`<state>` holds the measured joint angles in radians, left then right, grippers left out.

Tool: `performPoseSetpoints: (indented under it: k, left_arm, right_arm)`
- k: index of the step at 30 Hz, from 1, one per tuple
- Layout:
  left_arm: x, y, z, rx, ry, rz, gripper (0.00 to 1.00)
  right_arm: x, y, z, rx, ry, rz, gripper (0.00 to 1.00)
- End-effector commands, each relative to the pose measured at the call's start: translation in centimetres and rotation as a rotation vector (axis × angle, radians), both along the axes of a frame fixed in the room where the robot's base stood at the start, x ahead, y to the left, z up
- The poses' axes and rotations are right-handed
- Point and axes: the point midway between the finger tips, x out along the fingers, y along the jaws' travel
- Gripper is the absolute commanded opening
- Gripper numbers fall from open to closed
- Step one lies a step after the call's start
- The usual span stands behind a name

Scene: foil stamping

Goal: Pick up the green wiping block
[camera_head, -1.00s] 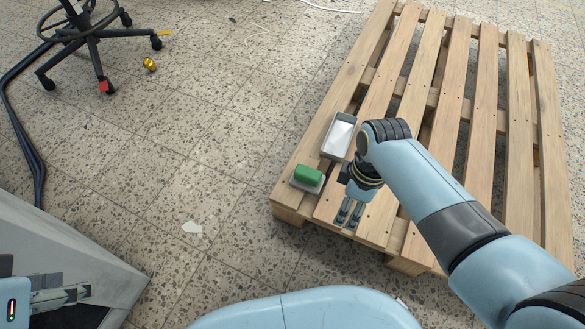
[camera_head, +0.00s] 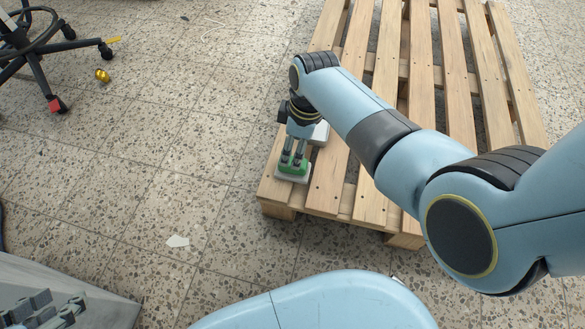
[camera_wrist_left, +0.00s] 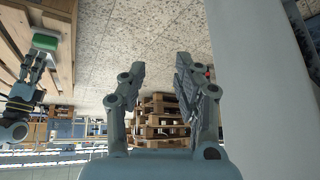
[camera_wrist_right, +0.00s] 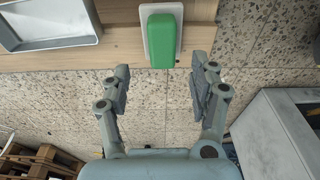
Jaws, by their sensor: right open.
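The green wiping block (camera_wrist_right: 163,40) lies on a pale, flat holder (camera_wrist_right: 144,28) at the near left corner of the wooden pallet. It also shows in the head view (camera_head: 290,170), partly hidden by my right gripper (camera_head: 293,157). In the right wrist view my right gripper (camera_wrist_right: 160,70) is open and empty, with the block just beyond and between its fingertips. In the left wrist view the right fingers are close to the block (camera_wrist_left: 45,42); contact cannot be told.
A grey metal tray (camera_wrist_right: 60,42) lies beside the block on the wooden pallet (camera_head: 335,200). A grey box-like surface (camera_head: 95,297) stands at the lower left. An office chair base (camera_head: 45,65) and a small gold object (camera_head: 102,75) are at the upper left. The speckled floor between is mostly clear.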

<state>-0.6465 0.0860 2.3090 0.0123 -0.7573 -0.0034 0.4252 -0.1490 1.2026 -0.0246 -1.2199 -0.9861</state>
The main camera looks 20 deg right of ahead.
Motion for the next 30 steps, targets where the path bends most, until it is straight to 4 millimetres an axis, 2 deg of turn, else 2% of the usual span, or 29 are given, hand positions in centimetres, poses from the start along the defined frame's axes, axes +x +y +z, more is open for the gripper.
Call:
performPoseSetpoints:
  k: [1,3,13,24,25,27,30]
  left_arm:
    - [-0.1,0.0,-0.9,-0.001,-0.021,0.0,0.32]
    - [0.0,0.0,-1.2,-0.001,-0.059,-0.002,0.32]
    - [0.1,-0.1,-2.1,-0.002,-0.147,-0.005,0.32]
    - [-1.5,-0.5,-4.1,-0.012,-0.39,-0.026,0.32]
    - [-1.6,-0.5,-4.1,-0.013,-0.413,-0.028,0.32]
    - [0.3,-0.7,-2.4,-0.013,-0.492,-0.036,0.32]
    - [2.1,-0.9,-0.7,-0.015,-0.59,-0.046,0.32]
  right_arm:
    - [-0.1,0.1,-0.8,0.0,0.004,0.0,0.62]
    - [0.0,0.1,-1.2,0.0,0.002,0.0,0.62]
    - [0.0,0.2,-2.1,0.001,0.001,0.0,0.62]
    - [-0.5,0.2,-4.9,0.001,0.005,0.0,0.62]
    - [-0.5,0.2,-5.1,0.001,0.005,0.0,0.62]
    - [-0.4,0.3,-5.3,0.0,0.002,-0.001,0.62]
    - [-0.3,0.3,-5.8,0.0,0.002,-0.001,0.62]
